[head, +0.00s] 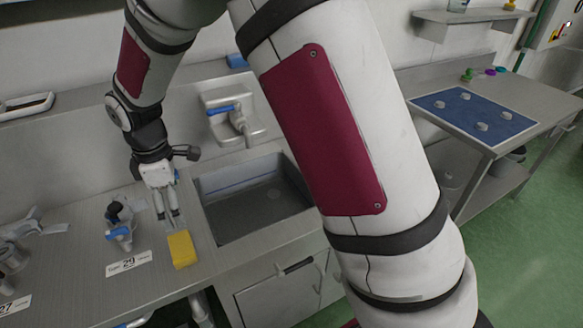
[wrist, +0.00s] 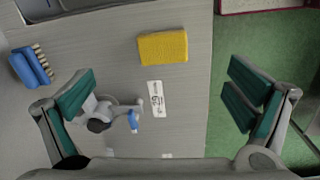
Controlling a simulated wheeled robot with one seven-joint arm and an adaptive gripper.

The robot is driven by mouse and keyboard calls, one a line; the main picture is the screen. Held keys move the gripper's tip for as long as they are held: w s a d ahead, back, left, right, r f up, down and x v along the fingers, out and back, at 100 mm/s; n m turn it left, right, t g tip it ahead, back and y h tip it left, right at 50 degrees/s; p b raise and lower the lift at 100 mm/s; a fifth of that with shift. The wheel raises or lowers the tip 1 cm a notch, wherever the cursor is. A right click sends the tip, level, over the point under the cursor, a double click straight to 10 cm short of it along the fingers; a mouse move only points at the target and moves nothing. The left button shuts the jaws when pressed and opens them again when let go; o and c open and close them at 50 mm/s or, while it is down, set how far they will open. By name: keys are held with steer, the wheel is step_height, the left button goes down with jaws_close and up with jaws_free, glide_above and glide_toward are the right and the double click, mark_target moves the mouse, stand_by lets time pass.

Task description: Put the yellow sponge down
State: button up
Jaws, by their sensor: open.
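The yellow sponge (head: 181,249) lies flat on the steel counter (head: 75,250), near its front edge and left of the sink. It also shows in the wrist view (wrist: 163,47), at the upper middle, with bare counter around it. My gripper (head: 168,216) points down just behind the sponge in the head view. In the wrist view my gripper (wrist: 162,75) has its two green-padded fingers spread wide, with nothing held between them. The sponge shows ahead of the gap and touches neither finger.
A sink (head: 252,202) with a blue-handled tap (head: 235,115) lies right of the sponge. A small blue-handled fitting (head: 119,233) and a label marked 29 (head: 128,263) are to its left. A blue brush (wrist: 31,66) lies left in the wrist view. Green floor (wrist: 262,45) shows past the counter edge.

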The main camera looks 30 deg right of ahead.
steer(key=s+d+r+m+t, duration=0.1)
steer(key=s+d+r+m, duration=0.4)
steer(key=r, duration=0.4)
steer(key=s+d+r+m+t, duration=0.2)
steer(key=s+d+r+m, duration=0.1)
steer(key=s+d+r, duration=0.4)
steer(key=s+d+r+m+t, duration=0.1)
steer(key=s+d+r+m, duration=0.1)
steer(key=s+m, duration=0.2)
steer(key=s+d+r+m+t, duration=0.1)
steer(key=s+d+r+m, duration=0.1)
steer(key=s, duration=0.7)
steer(key=shift+s+d+r+m, duration=0.15)
steer(key=shift+d+r+m, duration=0.1)
steer(key=shift+d+m, duration=0.6)
steer(key=shift+o, duration=0.2)
steer(key=shift+a, duration=0.15)
